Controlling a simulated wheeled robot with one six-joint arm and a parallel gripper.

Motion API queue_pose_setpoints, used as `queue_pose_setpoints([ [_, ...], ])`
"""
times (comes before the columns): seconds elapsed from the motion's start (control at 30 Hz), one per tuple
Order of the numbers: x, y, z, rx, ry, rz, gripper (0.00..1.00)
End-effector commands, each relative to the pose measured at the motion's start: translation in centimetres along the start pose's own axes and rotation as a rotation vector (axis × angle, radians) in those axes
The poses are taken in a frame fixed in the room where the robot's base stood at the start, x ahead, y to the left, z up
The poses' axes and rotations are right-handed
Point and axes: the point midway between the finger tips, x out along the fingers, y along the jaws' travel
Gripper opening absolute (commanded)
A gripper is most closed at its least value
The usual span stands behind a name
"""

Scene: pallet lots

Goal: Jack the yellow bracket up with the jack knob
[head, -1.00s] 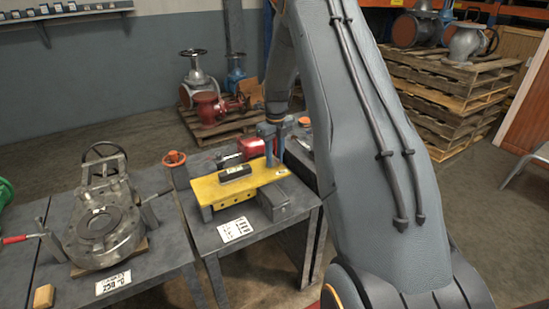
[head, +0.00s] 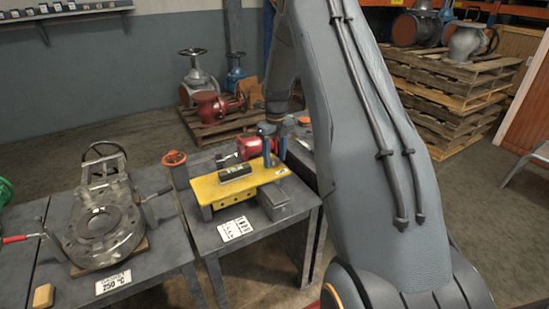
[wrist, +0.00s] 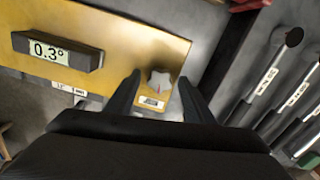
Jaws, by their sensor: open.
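The yellow bracket (head: 208,191) lies on the grey bench, with a dark level (head: 235,173) on top. In the wrist view the bracket (wrist: 150,48) fills the upper left, and the level (wrist: 58,51) reads 0.3°. The pale lobed jack knob (wrist: 160,83) with a red mark sits near the bracket's right end, above a small label. My gripper (head: 274,162) is over that end, pointing down. In the wrist view my gripper (wrist: 160,80) is open, with one finger on each side of the knob. I see gaps beside the knob; the fingertips' height relative to it is unclear.
A grey block (head: 275,201) stands by the bracket's front right, and a red object (head: 250,147) is behind it. A metal flanged valve (head: 102,220) occupies the left bench; an orange handwheel (head: 174,158) stands between.

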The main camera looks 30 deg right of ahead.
Motion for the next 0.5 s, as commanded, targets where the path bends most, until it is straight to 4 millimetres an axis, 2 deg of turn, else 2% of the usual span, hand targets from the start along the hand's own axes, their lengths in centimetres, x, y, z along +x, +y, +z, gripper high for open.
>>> queue_pose_setpoints([
  [0.13, -1.4, 0.0, 0.1, 0.000, -0.002, -0.001, 0.48],
  [0.4, -5.8, 0.0, 0.1, 0.001, -0.003, -0.001, 0.48],
  [0.5, -6.8, 0.0, 0.0, 0.001, -0.001, 0.000, 0.48],
])
